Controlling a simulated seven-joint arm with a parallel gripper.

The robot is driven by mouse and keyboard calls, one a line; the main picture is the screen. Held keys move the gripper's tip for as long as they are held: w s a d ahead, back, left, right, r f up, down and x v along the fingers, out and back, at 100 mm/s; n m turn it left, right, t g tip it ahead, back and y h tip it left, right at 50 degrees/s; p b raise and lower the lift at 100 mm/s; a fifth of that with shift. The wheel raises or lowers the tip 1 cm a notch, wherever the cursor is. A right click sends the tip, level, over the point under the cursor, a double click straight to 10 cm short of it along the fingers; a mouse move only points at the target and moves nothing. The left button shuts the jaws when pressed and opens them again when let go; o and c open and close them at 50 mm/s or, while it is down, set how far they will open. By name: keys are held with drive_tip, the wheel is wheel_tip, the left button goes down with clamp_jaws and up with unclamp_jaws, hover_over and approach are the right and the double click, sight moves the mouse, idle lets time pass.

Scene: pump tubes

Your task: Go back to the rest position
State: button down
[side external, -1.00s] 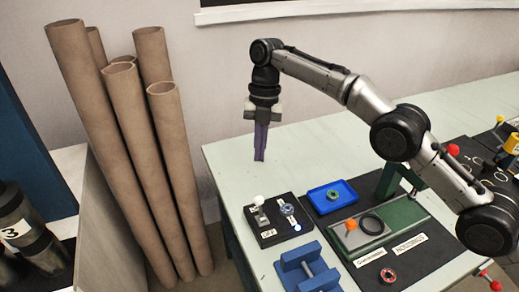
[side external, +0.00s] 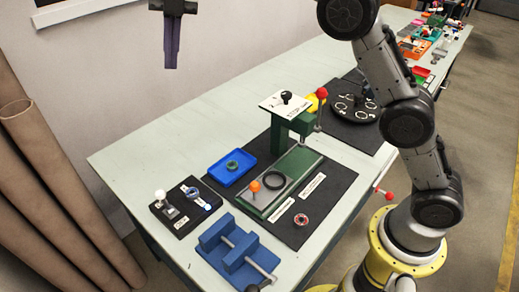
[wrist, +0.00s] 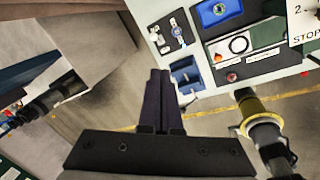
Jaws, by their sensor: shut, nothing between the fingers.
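My gripper (side external: 171,66) hangs at the top left of the side external view, high above the bench and near the wall. Its two long dark fingers point down and are shut against each other, with nothing between them. In the wrist view the shut fingers (wrist: 160,74) sit in the middle, with the floor and the bench edge behind them. The gripper touches nothing. Part of my arm between the gripper and the upper links is cut off by the top of the side external view.
The pale green bench (side external: 125,165) carries a blue vise (side external: 236,252), a black switch block (side external: 185,208), a blue tray (side external: 231,168) holding a green ring, and a green press (side external: 290,130) with a red-knobbed lever. Brown tubes (side external: 60,180) lean at the left. Air above the bench is clear.

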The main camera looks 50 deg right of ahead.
drive_tip(key=s+d+r+m+t, duration=0.2)
drive_tip(key=s+d+r+m, duration=0.3)
drive_tip(key=s+d+r, duration=0.4)
drive_tip(key=s+d+f+m+t+h, duration=0.1)
drive_tip(key=s+d+m, duration=0.15)
drive_tip(key=s, duration=0.35)
drive_tip(key=s+d+f+m, duration=0.2)
drive_tip(key=s+m, duration=0.2)
drive_tip(key=s, duration=0.2)
drive_tip(key=s+d+f+m, duration=0.2)
drive_tip(key=s+f+m, duration=0.4)
drive_tip(key=f+m, duration=0.2)
drive_tip(key=s+d+f+m+t+h, duration=0.1)
drive_tip(key=s+d+f+m, duration=0.1)
drive_tip(key=s+f+m, duration=0.5)
drive_tip(key=shift+f+m+t, duration=0.3)
drive_tip(key=shift+f+m, duration=0.75)
drive_tip(key=shift+m, duration=0.4)
drive_tip(key=shift+d, duration=0.1)
